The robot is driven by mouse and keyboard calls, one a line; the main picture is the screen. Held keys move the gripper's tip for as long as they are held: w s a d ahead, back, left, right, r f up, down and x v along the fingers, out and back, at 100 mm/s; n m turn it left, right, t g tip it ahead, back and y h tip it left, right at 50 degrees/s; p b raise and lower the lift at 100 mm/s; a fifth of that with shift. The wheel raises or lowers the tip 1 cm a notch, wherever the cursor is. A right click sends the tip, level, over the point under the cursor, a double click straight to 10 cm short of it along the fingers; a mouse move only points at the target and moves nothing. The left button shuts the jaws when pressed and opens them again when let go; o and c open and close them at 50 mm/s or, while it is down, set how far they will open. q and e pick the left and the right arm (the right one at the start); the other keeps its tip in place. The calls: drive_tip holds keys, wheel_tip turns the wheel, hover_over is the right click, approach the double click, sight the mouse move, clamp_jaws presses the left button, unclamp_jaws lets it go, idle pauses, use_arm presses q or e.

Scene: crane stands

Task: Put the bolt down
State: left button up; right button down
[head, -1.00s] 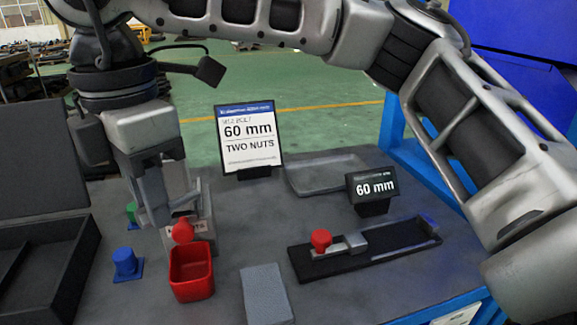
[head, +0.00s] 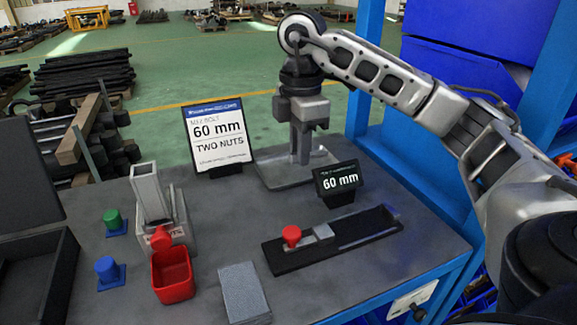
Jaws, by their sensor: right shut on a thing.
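My right gripper (head: 302,158) points down over the shallow grey tray (head: 268,180) at the back of the table, behind the small 60 mm display. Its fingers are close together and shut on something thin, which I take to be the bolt. The bolt itself is too small and hidden by the fingers to make out. The fingertips are low, at about the tray's surface; I cannot tell whether the held thing touches it. My left gripper is not in view.
A sign (head: 219,139) reads 60 mm, TWO NUTS. The display (head: 338,181) stands in front of the tray. A black gauge with a red knob (head: 291,236), a red bin (head: 172,276), a nut dispenser (head: 148,196), a grey pad (head: 244,292) and blue and green pegs stand nearer.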

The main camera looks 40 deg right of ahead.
drive_tip(key=w+d+f, duration=0.2)
drive_tip(key=w, duration=0.2)
drive_tip(key=p, duration=0.1)
hover_over(284, 179)
wheel_tip(284, 179, down, 6)
drive_tip(key=shift+s+a+f, duration=0.1)
drive_tip(key=shift+f+p, duration=0.45)
drive_tip(key=shift+f, duration=1.05)
drive_tip(key=shift+f, duration=0.1)
drive_tip(key=c, duration=1.6)
unclamp_jaws()
wheel_tip(284, 179, up, 12)
drive_tip(key=shift+r+b, duration=0.15)
drive_tip(key=shift+b, duration=0.3)
